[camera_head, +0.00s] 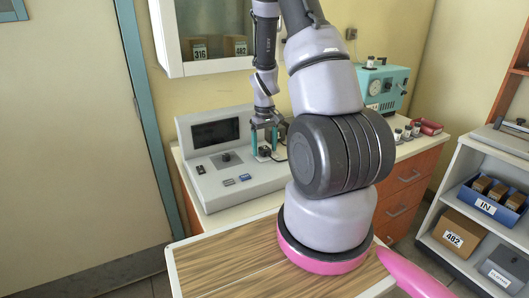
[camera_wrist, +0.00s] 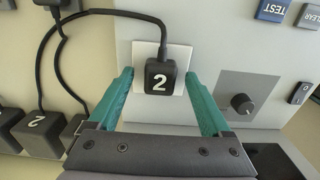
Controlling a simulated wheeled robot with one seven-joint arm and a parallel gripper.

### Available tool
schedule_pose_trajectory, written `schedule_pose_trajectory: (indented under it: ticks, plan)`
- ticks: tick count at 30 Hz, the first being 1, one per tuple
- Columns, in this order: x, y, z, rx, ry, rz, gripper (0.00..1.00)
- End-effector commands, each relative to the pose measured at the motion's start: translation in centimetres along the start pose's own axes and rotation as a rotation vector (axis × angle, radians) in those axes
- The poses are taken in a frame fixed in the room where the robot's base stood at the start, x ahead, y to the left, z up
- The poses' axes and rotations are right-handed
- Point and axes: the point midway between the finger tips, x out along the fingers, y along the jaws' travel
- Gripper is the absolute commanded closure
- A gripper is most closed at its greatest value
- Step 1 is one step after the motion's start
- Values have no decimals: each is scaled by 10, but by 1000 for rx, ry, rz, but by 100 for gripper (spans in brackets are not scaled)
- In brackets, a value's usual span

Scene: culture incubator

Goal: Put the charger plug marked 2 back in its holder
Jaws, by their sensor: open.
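The black charger plug marked 2 (camera_wrist: 160,76) lies on a white square pad (camera_wrist: 177,54) on the grey console, with a black cable running from its top. In the head view the plug (camera_head: 264,152) is a small dark shape below my gripper. My gripper (camera_head: 265,138) is open, its two teal fingers on either side of the plug in the wrist view (camera_wrist: 159,78). I see no finger touching the plug.
Other black blocks (camera_wrist: 10,122) stand beside the marked holder. A teal device (camera_head: 382,88) stands at right.

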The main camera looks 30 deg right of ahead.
Motion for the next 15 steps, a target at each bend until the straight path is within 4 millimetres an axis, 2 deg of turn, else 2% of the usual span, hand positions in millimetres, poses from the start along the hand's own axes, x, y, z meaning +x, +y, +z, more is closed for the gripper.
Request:
schedule_pose_trajectory:
  ticks: [6,8,12,13,15]
  plan:
    - [0,0,0,1,0,0,18]
    - [0,0,0,1,0,0,37]
    - [0,0,0,1,0,0,90]
    - [0,0,0,1,0,0,100]
    - [0,0,0,0,0,0,100]
